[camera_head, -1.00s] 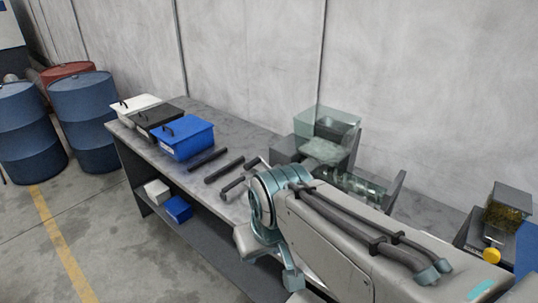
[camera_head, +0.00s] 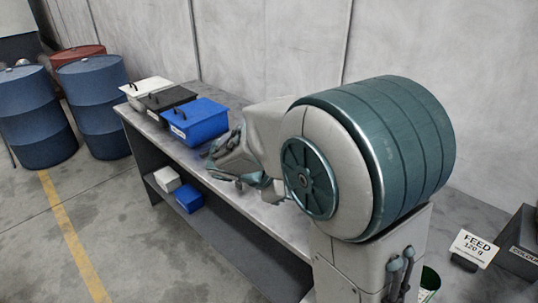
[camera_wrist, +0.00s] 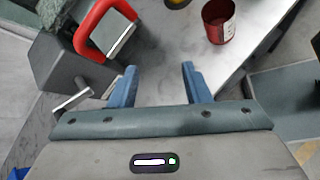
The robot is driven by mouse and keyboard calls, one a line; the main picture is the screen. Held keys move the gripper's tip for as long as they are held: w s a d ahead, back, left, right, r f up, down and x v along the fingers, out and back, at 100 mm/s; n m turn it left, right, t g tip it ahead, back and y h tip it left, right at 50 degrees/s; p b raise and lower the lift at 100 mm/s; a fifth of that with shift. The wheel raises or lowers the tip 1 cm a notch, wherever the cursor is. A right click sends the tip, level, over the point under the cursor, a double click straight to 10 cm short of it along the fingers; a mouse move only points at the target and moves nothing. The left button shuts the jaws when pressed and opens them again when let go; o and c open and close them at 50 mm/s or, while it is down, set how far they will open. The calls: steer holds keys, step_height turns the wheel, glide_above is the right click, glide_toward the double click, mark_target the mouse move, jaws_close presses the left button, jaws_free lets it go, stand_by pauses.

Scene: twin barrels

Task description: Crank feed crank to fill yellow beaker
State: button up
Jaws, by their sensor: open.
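My gripper (camera_wrist: 157,78) is open and empty in the wrist view, its two blue fingers apart above the edge of a pale worktop. A metal crank-like handle (camera_wrist: 72,100) sticks out from a dark grey box (camera_wrist: 68,62) just left of the fingers. I cannot tell if it is the feed crank. The yellow beaker is not clearly seen. In the head view a sign reading "FEED 120 g" (camera_head: 475,248) stands at the right; my arm hides the middle of the bench.
In the head view a blue lidded box (camera_head: 200,120) sits on the bench (camera_head: 232,182). A green container (camera_head: 430,283) and a grey box (camera_head: 520,240) are at right.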

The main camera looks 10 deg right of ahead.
steer(key=w+a+f+n+t+h+b, duration=0.35)
steer(key=w+a+n+t, duration=0.45)
steer(key=w+a+n, duration=0.4)
steer(key=shift+m+h, duration=0.45)
steer(key=shift+m, duration=0.15)
steer(key=x, duration=0.4)
steer(key=p+x, duration=0.1)
steer(key=x, duration=0.3)
steer(key=p+x, duration=0.1)
steer(key=x, duration=0.4)
steer(key=shift+w+a+r, duration=0.1)
steer(key=shift+w+a, duration=0.2)
steer(key=shift+w, duration=0.15)
jaws_close()
